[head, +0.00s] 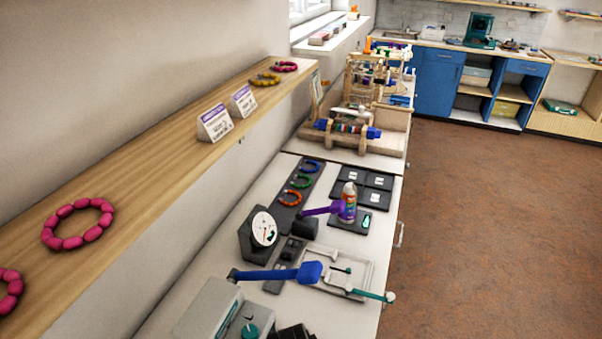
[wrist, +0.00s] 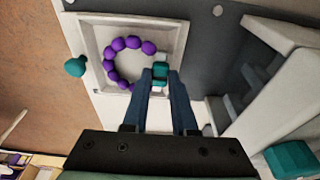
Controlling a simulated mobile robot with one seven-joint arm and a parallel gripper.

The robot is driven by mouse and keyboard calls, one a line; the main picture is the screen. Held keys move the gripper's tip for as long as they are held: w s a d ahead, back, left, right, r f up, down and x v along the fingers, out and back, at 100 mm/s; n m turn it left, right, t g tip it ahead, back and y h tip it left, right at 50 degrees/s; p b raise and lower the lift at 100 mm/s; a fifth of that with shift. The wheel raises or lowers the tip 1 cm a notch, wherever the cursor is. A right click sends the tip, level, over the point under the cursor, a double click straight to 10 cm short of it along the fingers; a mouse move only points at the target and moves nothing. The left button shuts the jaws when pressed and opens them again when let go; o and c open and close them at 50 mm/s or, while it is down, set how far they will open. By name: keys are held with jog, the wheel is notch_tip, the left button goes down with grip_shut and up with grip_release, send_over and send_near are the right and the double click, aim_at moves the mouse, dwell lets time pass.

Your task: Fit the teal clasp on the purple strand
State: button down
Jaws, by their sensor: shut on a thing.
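The purple strand (wrist: 117,44) lies as an open ring of round beads in a shallow white square tray in the wrist view. Its gap faces right and towards my gripper. My gripper (wrist: 161,79) is shut on the teal clasp (wrist: 160,70), a small teal piece with pale ends. The clasp is at the right side of the ring, beside the gap. I cannot tell whether it touches the end beads. I cannot make out the purple strand or my gripper in the head view.
In the wrist view a teal knob (wrist: 75,67) stands left of the tray (wrist: 88,45), and a white block (wrist: 290,100) and a teal box (wrist: 290,160) are at right. In the head view, a cluttered bench (head: 225,240) runs below a wooden shelf (head: 150,150); the brown floor (head: 490,220) is clear.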

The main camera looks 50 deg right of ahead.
jog(key=shift+c, duration=1.5)
grip_release()
jog(key=shift+r, duration=0.1)
jog(key=shift+r+p, duration=3.45)
jog(key=shift+p, duration=0.25)
